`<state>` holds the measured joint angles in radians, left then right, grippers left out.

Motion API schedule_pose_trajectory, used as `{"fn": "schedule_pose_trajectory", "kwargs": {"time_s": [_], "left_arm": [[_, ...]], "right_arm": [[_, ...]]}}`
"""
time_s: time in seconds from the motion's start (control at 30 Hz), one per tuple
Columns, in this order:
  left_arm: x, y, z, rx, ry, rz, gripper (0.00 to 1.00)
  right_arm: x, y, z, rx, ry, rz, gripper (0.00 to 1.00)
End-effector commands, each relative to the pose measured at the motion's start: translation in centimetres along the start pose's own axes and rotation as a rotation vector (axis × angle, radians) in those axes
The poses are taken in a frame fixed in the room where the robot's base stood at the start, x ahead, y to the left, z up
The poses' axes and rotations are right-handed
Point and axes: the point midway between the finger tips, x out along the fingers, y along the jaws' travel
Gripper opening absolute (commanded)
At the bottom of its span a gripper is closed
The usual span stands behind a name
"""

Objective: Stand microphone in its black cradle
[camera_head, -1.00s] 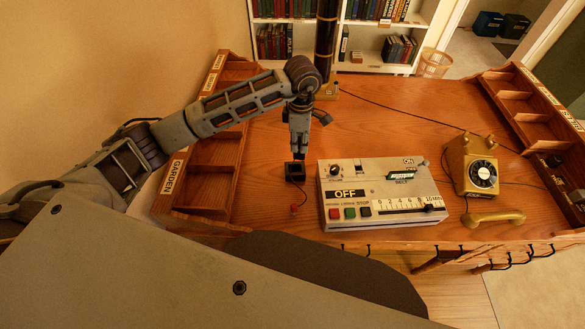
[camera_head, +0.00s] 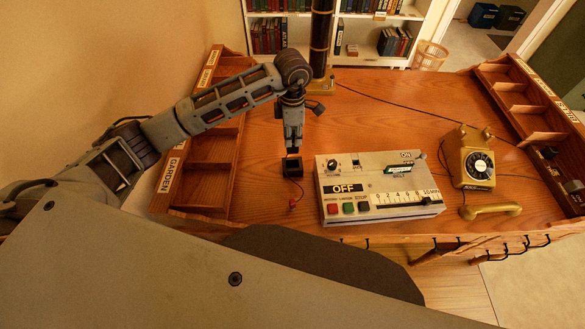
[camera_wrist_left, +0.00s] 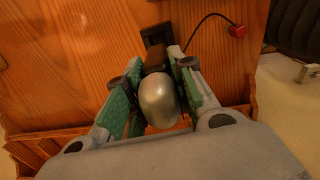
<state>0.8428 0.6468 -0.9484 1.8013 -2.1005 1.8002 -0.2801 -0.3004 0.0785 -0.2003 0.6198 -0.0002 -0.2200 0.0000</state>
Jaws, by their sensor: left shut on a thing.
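My left gripper (camera_head: 293,148) is shut on the microphone, directly over the black cradle (camera_head: 292,170) on the desk. In the left wrist view, the microphone's rounded silver head (camera_wrist_left: 159,100) and dark body (camera_wrist_left: 156,60) sit between the green-padded fingers (camera_wrist_left: 152,98). The cradle (camera_wrist_left: 157,33) shows just beyond the dark body. In the head view the microphone is mostly hidden by the fingers. I cannot tell whether its lower end is inside the cradle or just above it. My right gripper is not in view.
A black cord with a red end (camera_head: 293,204) lies beside the cradle. A grey control box (camera_head: 350,205) stands close to its right, and a yellow telephone (camera_head: 478,165) farther right. Wooden compartments (camera_head: 208,175) line the left edge. A dark column (camera_head: 320,45) rises behind.

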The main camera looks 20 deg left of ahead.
Motion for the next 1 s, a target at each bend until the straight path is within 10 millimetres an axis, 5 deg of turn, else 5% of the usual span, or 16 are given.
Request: {"fn": "schedule_pose_trajectory", "kwargs": {"time_s": [0.23,0.6,1.0], "left_arm": [[1.1,0.0,0.0,0.001,0.0,-0.002,0.0],[5.7,0.0,0.0,0.0,0.001,-0.001,0.0],[6.2,0.0,0.0,0.001,-0.001,0.0,0.0]], "right_arm": [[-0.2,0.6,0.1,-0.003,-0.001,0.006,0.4],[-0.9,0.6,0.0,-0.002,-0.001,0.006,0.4],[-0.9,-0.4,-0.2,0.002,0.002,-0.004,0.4]]}}
